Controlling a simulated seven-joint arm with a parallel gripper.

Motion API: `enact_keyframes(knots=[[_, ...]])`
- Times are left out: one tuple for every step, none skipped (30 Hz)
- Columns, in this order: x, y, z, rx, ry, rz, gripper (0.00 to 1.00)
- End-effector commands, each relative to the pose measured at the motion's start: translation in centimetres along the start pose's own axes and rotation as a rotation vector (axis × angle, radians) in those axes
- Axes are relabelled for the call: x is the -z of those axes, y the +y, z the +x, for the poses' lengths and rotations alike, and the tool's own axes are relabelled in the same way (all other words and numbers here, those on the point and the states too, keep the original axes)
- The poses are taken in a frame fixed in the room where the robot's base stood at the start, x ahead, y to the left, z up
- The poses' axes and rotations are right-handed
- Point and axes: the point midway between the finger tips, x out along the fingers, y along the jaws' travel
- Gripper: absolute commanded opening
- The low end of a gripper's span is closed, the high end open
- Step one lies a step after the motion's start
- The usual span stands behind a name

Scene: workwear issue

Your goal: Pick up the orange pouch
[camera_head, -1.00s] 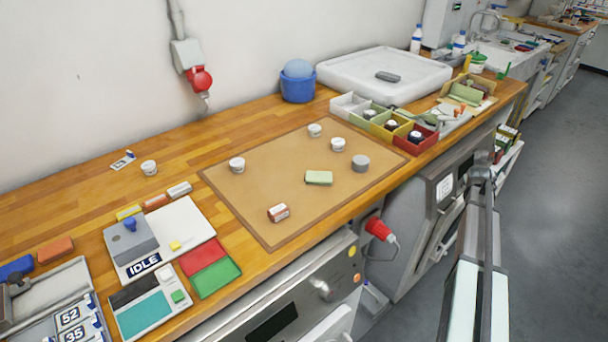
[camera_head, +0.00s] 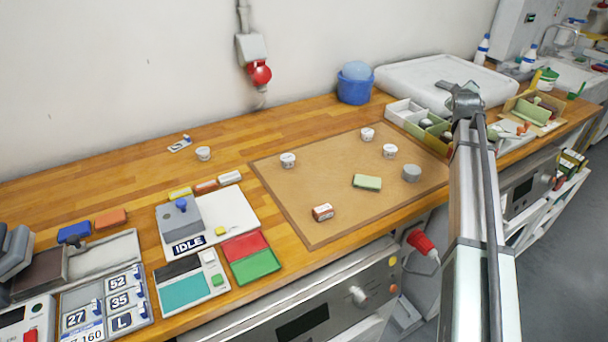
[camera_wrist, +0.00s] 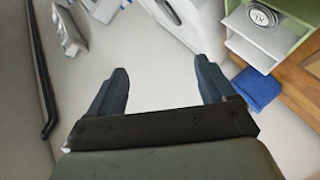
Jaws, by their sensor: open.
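No thing in view is plainly an orange pouch. A flat orange block (camera_head: 110,218) lies at the left of the bench beside a blue one. I cannot tell which of these is the pouch. My gripper (camera_wrist: 161,82) is open and empty in the wrist view, over a pale surface. It is far from both orange items; my arm stands at the right in the head view.
The mat also holds a green pad (camera_head: 367,182), a grey round tin (camera_head: 412,173) and several white tubs. A blue bucket (camera_head: 354,90) stands behind. The wrist view shows a blue cloth (camera_wrist: 256,89) at right.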

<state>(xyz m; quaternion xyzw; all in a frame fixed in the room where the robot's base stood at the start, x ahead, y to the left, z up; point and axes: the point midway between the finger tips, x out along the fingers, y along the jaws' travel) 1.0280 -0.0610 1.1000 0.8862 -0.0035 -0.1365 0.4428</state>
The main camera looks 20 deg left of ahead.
Motion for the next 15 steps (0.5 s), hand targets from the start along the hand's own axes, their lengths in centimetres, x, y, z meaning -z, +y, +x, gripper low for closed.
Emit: enact_keyframes(knots=[[2.6, -2.0, 0.0, 0.035, 0.01, -0.013, 0.83], [3.9, -3.1, 0.0, 0.058, 0.011, -0.022, 0.83], [5.5, -4.8, -0.1, 0.091, 0.012, -0.035, 0.83], [6.7, -6.0, -0.3, 0.115, 0.012, -0.044, 0.83], [8.0, -7.2, -0.5, 0.14, 0.013, -0.054, 0.83], [9.6, -8.8, -0.8, 0.172, 0.014, -0.067, 0.83], [10.8, -10.0, -1.0, 0.195, 0.015, -0.077, 0.83], [12.0, -11.3, -1.3, 0.22, 0.017, -0.089, 0.83], [13.6, -12.9, -1.8, 0.252, 0.018, -0.103, 0.83], [14.8, -14.1, -2.2, 0.276, 0.019, -0.115, 0.83], [16.0, -15.3, -2.6, 0.3, 0.021, -0.127, 0.83], [17.5, -16.9, -3.3, 0.331, 0.023, -0.145, 0.83], [18.7, -18.1, -3.8, 0.355, 0.024, -0.157, 0.83], [19.9, -19.4, -4.3, 0.379, 0.027, -0.17, 0.83], [21.4, -20.9, -5.1, 0.41, 0.03, -0.188, 0.83]])
